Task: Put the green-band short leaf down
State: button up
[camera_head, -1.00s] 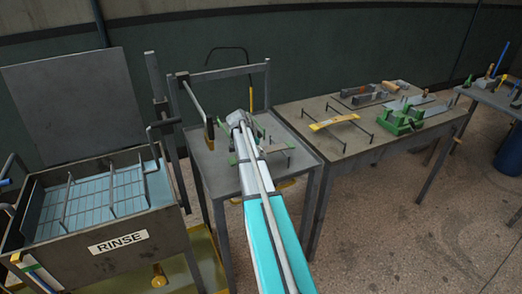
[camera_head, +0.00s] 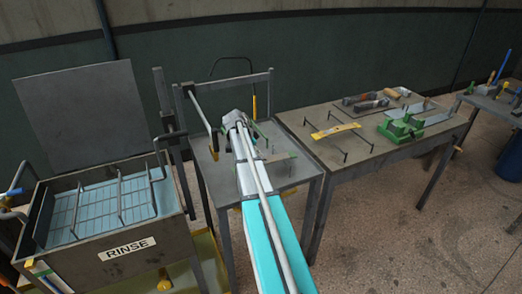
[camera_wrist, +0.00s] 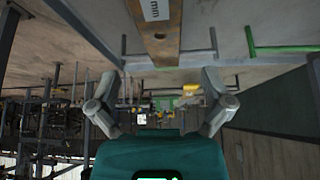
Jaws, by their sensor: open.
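In the wrist view a flat brown metal leaf (camera_wrist: 160,30) with a pale label reading "mm" runs in from the top edge. Its near end lies by a grey cross bar (camera_wrist: 172,59) with short uprights at both sides. I see no green band on the part of it that shows. My gripper (camera_wrist: 160,76) is open, its two fingers wide apart, with nothing between them. The leaf's end is beyond the fingertips, apart from them. In the head view my arm hides the gripper and most of the leaf's place on the middle table (camera_head: 217,172).
A green bar (camera_wrist: 285,49) stands beside the leaf. A rinse tank (camera_head: 125,250) is at the left. A frame with a hanging arm (camera_head: 200,108) stands at the middle table's back. The right table (camera_head: 345,165) bears a yellow-banded leaf (camera_head: 335,130) on a rack and a green fixture (camera_head: 402,129).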

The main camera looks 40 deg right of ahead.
jog(key=p+v, duration=0.5)
jog(key=v, duration=0.1)
jog(key=shift+a+r, duration=0.15)
jog(key=shift+r, duration=0.15)
jog(key=shift+s, duration=0.1)
dwell(0.9)
